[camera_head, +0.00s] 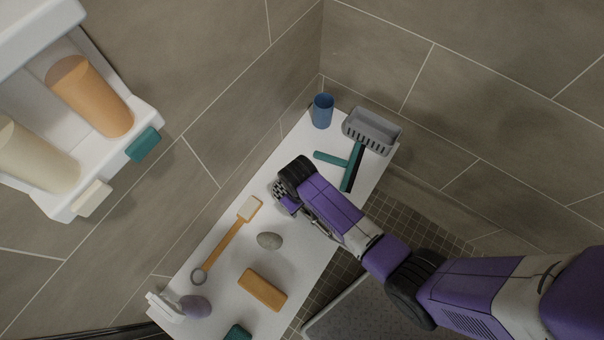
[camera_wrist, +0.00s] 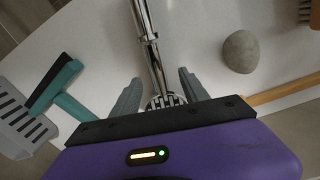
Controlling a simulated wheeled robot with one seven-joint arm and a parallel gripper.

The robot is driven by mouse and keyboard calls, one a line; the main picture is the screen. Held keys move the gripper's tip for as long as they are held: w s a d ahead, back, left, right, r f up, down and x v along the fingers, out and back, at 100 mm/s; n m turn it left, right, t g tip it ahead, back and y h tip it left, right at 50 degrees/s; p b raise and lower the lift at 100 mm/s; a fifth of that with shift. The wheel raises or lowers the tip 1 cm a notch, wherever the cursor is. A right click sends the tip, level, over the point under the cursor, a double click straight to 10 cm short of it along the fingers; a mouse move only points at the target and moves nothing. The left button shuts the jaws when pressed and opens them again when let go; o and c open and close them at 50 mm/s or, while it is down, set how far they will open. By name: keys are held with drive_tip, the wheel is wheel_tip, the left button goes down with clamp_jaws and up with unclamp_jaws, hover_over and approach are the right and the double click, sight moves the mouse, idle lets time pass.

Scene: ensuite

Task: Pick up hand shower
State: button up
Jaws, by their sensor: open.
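The chrome hand shower (camera_wrist: 150,45) runs down from the top edge of the wrist view to between the two grey fingers of my gripper (camera_wrist: 160,80). The fingers are open, one on each side of it, with visible gaps. A gridded part sits low between the fingers, close to the palm. In the head view my gripper (camera_head: 284,197) is over the middle of the white bench (camera_head: 215,240). My arm hides most of the hand shower there.
A grey stone (camera_head: 269,240), a long wooden brush (camera_head: 232,240) and an orange block (camera_head: 262,289) lie on the bench. A teal squeegee (camera_head: 352,166), blue cup (camera_head: 322,111) and grey basket (camera_head: 371,131) are at its far end. Tiled walls close in behind.

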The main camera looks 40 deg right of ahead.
drive_tip(key=f, duration=0.4)
drive_tip(key=shift+w+d+b, duration=0.15)
drive_tip(key=shift+d+b, duration=0.15)
drive_tip(key=shift+b, duration=0.05)
drive_tip(key=shift+c, duration=0.2)
clamp_jaws()
idle(0.9)
